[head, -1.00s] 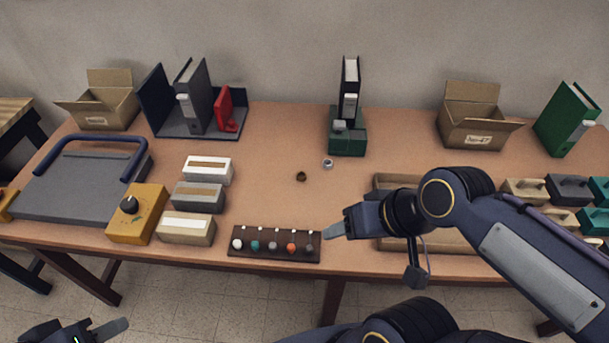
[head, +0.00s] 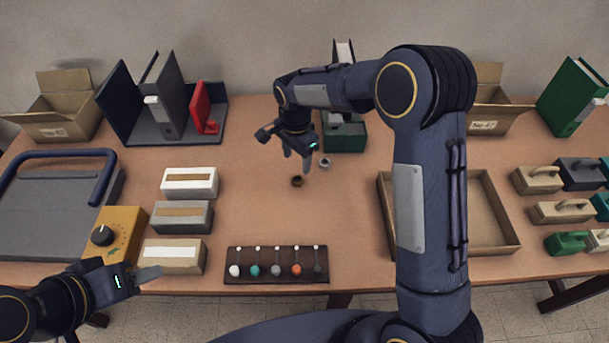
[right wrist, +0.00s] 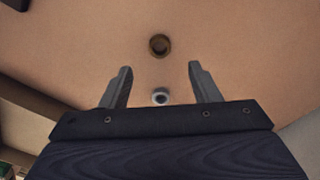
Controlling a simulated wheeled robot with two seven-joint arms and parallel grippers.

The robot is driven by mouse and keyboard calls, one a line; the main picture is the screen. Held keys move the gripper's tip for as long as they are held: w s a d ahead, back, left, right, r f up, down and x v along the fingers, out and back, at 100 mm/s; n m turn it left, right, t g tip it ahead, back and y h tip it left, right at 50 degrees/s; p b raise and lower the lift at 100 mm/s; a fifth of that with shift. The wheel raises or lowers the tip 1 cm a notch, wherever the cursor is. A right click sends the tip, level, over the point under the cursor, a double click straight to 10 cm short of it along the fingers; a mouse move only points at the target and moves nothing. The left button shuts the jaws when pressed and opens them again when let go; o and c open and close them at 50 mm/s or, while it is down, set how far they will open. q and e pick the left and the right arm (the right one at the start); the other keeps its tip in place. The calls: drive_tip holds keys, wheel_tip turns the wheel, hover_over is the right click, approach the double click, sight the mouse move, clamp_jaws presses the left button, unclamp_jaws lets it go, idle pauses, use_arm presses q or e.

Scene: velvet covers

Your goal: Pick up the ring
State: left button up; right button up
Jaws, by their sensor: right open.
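Two small round pieces with dark centres lie on the table: a brown one (head: 297,181) and a silver-grey one (head: 325,163). I cannot tell for sure which is the ring. My right gripper (head: 296,160) is open and points down above the table, close to both. In the right wrist view, the grey piece (right wrist: 160,96) appears between the open fingers (right wrist: 160,67), near their base. The brown piece (right wrist: 159,46) appears just beyond the fingertips. Neither is held. My left gripper (head: 150,273) is by the front edge at the left; its opening is unclear.
A green box (head: 345,138) stands just behind the grey piece. A rack (head: 277,281) with several coloured knobs lies at the front. An open shallow tray (head: 508,233) is on the right, partly behind my right arm. Boxes (head: 190,183) stand at the left.

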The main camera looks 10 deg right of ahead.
sight(297, 179)
wheel_tip(297, 179, down, 8)
drive_tip(key=shift+r+p, duration=0.1)
drive_tip(key=shift+p, duration=0.8)
drive_tip(key=shift+c, duration=0.5)
drive_tip(key=c, duration=1)
